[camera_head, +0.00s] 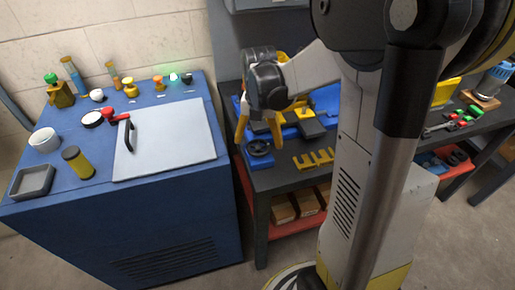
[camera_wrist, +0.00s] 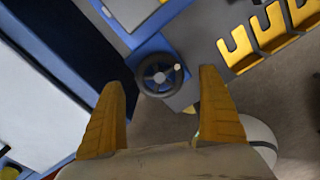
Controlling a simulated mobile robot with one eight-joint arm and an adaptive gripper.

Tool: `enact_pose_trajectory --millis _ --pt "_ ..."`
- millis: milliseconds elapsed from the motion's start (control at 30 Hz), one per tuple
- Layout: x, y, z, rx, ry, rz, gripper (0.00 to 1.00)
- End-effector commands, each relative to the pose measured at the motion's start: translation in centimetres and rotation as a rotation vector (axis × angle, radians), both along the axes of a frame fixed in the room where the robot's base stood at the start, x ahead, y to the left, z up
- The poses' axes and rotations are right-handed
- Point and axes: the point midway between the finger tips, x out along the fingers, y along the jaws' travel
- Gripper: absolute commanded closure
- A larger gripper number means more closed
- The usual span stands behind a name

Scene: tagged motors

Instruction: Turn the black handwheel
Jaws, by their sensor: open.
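The black handwheel (camera_head: 259,148) sits at the front left corner of the dark workbench, next to the blue cabinet. In the wrist view the handwheel (camera_wrist: 160,75) is a dark ring with spokes and a small pale knob on its rim, on a blue mount. My gripper (camera_head: 258,130) has yellow fingers and hangs over that bench corner. In the wrist view my gripper (camera_wrist: 164,95) is open and empty, its fingers spread on either side below the handwheel. The fingers look apart from the wheel; the exact height gap is hard to tell.
The blue cabinet (camera_head: 170,225) with a grey lid (camera_head: 165,140) and several knobs stands to the left. A yellow notched rack (camera_head: 313,160) lies right of the handwheel, also in the wrist view (camera_wrist: 265,35). Wooden blocks (camera_head: 300,205) sit on the red lower shelf.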

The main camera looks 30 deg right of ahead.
Motion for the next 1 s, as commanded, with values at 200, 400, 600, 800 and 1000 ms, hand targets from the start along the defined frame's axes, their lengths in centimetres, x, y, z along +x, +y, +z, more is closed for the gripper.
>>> enact_pose_trajectory --millis 200,400,600,800,1000 --pt "0.0 0.0 -1.9 0.0 0.0 0.0 0.12" --pt "0.0 0.0 -1.9 0.0 0.0 -0.001 0.12" --pt "0.0 0.0 -1.9 0.0 0.0 -0.001 0.51" --pt "0.0 0.0 -1.9 0.0 0.0 -0.002 0.66" --pt "0.0 0.0 -1.8 0.0 0.0 -0.036 0.66"
